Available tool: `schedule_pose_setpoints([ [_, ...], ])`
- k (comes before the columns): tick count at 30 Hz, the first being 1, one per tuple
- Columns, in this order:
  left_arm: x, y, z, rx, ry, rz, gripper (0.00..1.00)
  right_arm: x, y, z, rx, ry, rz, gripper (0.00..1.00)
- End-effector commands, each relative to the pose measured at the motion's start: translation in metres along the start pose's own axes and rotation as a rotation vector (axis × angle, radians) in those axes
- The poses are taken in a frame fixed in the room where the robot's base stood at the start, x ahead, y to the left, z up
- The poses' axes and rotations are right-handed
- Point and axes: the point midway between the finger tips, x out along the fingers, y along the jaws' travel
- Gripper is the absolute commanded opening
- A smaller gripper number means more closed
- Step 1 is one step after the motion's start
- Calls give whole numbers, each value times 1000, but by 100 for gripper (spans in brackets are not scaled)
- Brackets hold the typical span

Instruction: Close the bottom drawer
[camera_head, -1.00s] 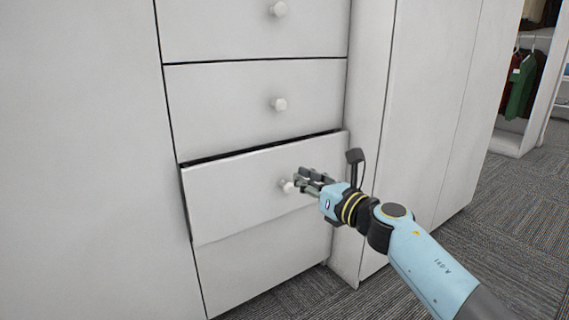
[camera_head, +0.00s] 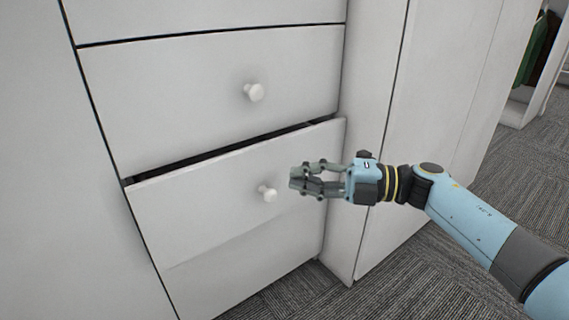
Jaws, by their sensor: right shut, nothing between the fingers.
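The bottom drawer (camera_head: 215,195) is a white front with a round white knob (camera_head: 267,193). It stands slightly out of the cabinet, with a dark gap along its top edge. My right gripper (camera_head: 296,181) is just right of the knob, in front of the drawer front. Its fingers are shut, with nothing between them, and point left. A small space shows between the fingertips and the knob. Whether the fingers touch the drawer front, I cannot tell. My left gripper is not in view.
A closed drawer with a knob (camera_head: 254,92) is above. A plain white panel (camera_head: 245,275) is below. Tall white cabinet doors (camera_head: 440,120) stand at the right, behind my right arm. Grey carpet (camera_head: 420,275) is clear at the lower right.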

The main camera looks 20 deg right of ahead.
Motion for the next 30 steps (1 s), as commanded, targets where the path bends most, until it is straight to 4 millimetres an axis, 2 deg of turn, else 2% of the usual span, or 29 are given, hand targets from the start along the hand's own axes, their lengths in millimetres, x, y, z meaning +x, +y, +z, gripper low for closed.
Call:
schedule_pose_setpoints([
  [12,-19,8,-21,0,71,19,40,88,-3,0,0,-1,4,0],
  [20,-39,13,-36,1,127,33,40,110,-4,25,0,-1,0,0],
  [30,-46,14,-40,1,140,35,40,114,0,29,-3,-1,0,0],
])
